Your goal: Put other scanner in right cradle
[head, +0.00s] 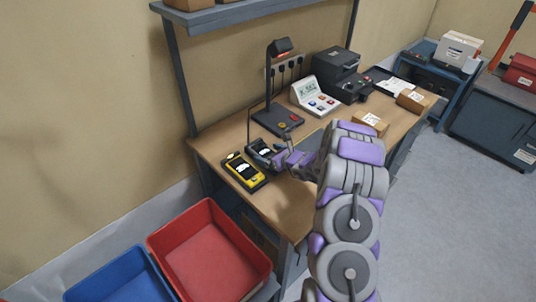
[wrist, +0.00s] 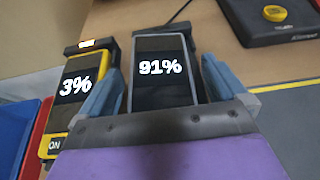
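A dark scanner with a grey rim (wrist: 162,95) reads 91% in the wrist view. It appears seated upright against a black cradle (wrist: 158,31), the right one of two. A yellow scanner (wrist: 76,95) reading 3% sits to its left, with a lit amber strip above it. The yellow one also shows on the bench in the head view (head: 244,172). My gripper (wrist: 160,75) has its blue-grey fingers either side of the dark scanner, with narrow gaps at the fingertips, and looks open. In the head view my arm partly hides this spot.
A lamp stand (head: 272,100) on a black base with a yellow knob rises behind the cradles. A keypad device (head: 314,95), a black printer (head: 345,78) and a cardboard box (head: 370,122) stand farther along. Red (head: 165,240) and blue bins (head: 80,290) sit below the bench's near end.

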